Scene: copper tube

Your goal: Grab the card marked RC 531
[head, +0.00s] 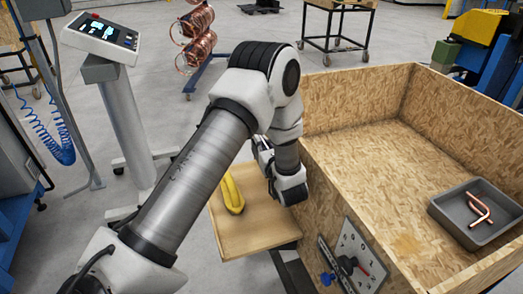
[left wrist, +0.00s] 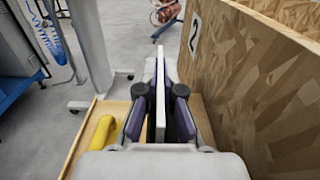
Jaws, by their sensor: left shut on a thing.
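My left gripper (head: 262,153) is over the small wooden shelf beside the large chipboard crate. In the left wrist view its two dark fingers (left wrist: 160,100) are closed on a thin white card (left wrist: 160,92), which stands upright and edge-on between them. The card's face is turned away, so I cannot read any marking on it. In the head view I cannot make the card out; the wrist and fingers are in the way. My right gripper is not in view.
A yellow banana-shaped object (head: 232,194) lies on the wooden shelf (head: 252,232). The chipboard crate (head: 360,150) stands close at right and holds a grey tray (head: 462,232) with copper tubes (head: 480,208). A pedestal console (head: 100,38) stands at left.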

